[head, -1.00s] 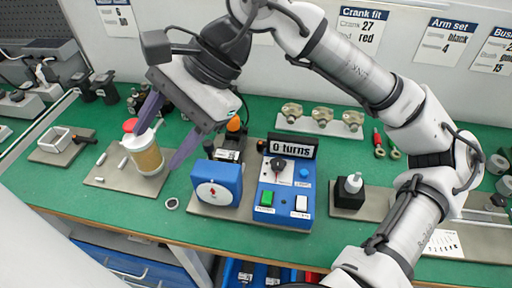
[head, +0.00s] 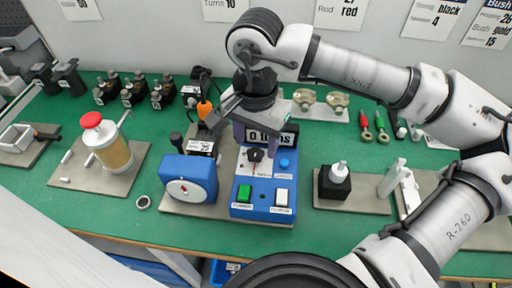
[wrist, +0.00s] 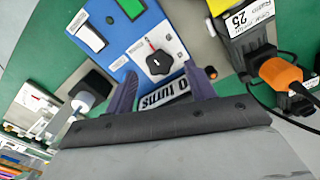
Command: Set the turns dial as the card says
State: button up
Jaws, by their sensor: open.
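The turns dial is a black knob (head: 256,155) on a blue control box (head: 262,212); it also shows in the wrist view (wrist: 159,62), with a red mark beside it. The display (head: 284,140) behind the dial reads "0 turns". A wall card (head: 226,9), cut off at the top, appears to read "Turns 10". My gripper (head: 260,138) is open above the back of the box. In the wrist view its fingertips (wrist: 160,82) stand either side of the display, with the dial just beyond them. They do not hold the dial.
The box has a green button (head: 244,193), a white switch (head: 281,197) and a blue button (head: 284,163). A blue unit with a white face (head: 188,186) stands left, close by. A black block with a white-topped bottle (head: 335,182) stands right. An orange-plugged device (head: 203,135) stands behind left.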

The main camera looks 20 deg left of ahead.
aim_at(256, 151)
jog(key=shift+f, duration=1.75)
jog(key=c, duration=1)
jog(key=shift+o, duration=0.2)
